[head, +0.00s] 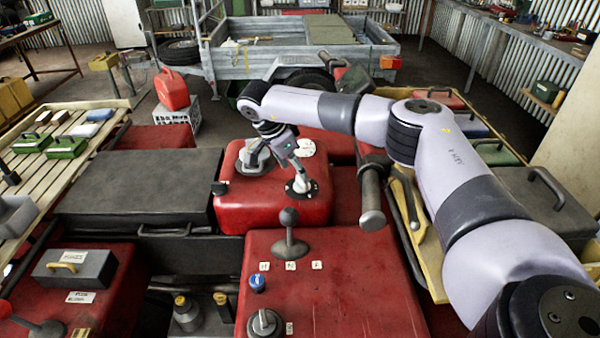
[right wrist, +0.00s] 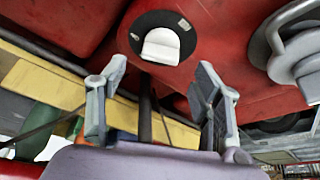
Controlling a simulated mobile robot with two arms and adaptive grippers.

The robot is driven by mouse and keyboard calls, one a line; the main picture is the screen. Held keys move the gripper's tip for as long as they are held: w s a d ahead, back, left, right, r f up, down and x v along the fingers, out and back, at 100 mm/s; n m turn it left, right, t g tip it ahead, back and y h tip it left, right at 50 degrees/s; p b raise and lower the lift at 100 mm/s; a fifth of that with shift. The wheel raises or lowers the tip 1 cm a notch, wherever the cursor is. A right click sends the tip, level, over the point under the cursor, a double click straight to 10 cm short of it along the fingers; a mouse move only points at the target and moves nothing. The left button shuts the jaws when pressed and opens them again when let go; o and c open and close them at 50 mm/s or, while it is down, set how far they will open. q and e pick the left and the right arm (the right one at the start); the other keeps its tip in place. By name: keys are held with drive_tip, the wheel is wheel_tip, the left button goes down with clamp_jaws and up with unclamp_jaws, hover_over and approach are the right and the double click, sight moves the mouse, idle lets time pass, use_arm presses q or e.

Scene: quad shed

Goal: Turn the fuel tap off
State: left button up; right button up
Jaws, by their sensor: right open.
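The fuel tap (head: 300,187) is a pale lever on a round black plate, set in the red tank (head: 240,205) of the quad. In the right wrist view the tap (right wrist: 161,46) shows close up, with two small pale labels on its plate. My right gripper (head: 297,172) is just above the tap in the head view. In the right wrist view its two fingers (right wrist: 162,72) stand apart, with the tap ahead between their tips. I see no contact, and the gripper is empty. My left gripper is not in view.
A grey filler cap (head: 254,158) sits left of the tap on the tank, and also shows in the right wrist view (right wrist: 296,50). A black-knobbed lever (head: 289,232) stands nearer. A handlebar grip (head: 371,200) is to the right. A blue knob (head: 257,283) is nearer still.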

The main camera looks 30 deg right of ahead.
sight(300, 179)
drive_tip(key=x, duration=0.3)
drive_tip(key=shift+d+f, duration=0.15)
drive_tip(key=shift+f, duration=0.15)
drive_tip(key=shift+d+f+p, duration=0.1)
drive_tip(key=shift+f+p, duration=0.15)
drive_tip(key=shift+p, duration=0.05)
drive_tip(key=shift+f, duration=0.1)
drive_tip(key=c, duration=1.2)
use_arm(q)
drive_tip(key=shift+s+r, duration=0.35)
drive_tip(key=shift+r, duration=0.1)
use_arm(e)
drive_tip(key=shift+o, duration=0.2)
